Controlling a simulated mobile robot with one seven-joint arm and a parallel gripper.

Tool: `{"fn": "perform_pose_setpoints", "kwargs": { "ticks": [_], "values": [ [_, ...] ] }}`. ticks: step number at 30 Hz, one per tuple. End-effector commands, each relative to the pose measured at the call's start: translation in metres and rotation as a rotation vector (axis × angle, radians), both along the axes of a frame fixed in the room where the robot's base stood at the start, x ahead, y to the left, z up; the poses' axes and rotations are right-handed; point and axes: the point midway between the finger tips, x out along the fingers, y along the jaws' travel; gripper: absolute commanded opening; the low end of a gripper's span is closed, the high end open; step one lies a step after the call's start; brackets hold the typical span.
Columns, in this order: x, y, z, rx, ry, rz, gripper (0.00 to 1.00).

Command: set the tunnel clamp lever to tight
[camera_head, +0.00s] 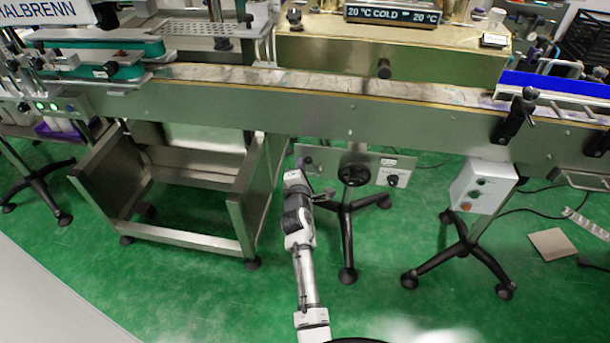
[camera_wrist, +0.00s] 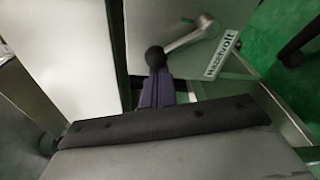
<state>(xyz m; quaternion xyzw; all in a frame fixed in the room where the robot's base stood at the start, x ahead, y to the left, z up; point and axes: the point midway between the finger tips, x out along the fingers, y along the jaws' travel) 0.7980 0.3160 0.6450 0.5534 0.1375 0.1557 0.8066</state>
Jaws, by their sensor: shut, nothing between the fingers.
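A lever (camera_wrist: 188,38) with a bare metal arm and a black ball knob (camera_wrist: 154,57) is on a metal panel in the wrist view. Its arm slopes from the knob up to the right to a rounded pivot end. My gripper (camera_wrist: 157,80) is shut and empty, with its dark purplish fingers right at the knob. The knob overlaps the fingertips in the picture; I cannot tell whether they touch. In the head view my arm reaches up to the left end of the panel (camera_head: 335,164) below the conveyor, and the lever cannot be made out clearly there.
A black handwheel (camera_head: 355,174) and a dark knob (camera_head: 393,180) are on the same panel, right of my arm. The conveyor (camera_head: 330,112) runs above. A steel frame (camera_head: 240,210) stands close left, and a grey control box (camera_head: 483,186) stands right. Green floor is open in front.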

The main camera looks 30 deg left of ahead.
Motion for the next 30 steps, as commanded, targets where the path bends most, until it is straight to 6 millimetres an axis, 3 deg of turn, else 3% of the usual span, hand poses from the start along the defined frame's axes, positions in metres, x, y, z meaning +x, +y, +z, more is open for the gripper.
{"fn": "perform_pose_setpoints", "kwargs": {
  "ticks": [15,30],
  "values": [
    [0.007,-0.021,0.018,0.419,0.121,-0.003,0.00],
    [0.010,-0.031,0.023,0.580,0.169,-0.002,0.00]
  ]
}}
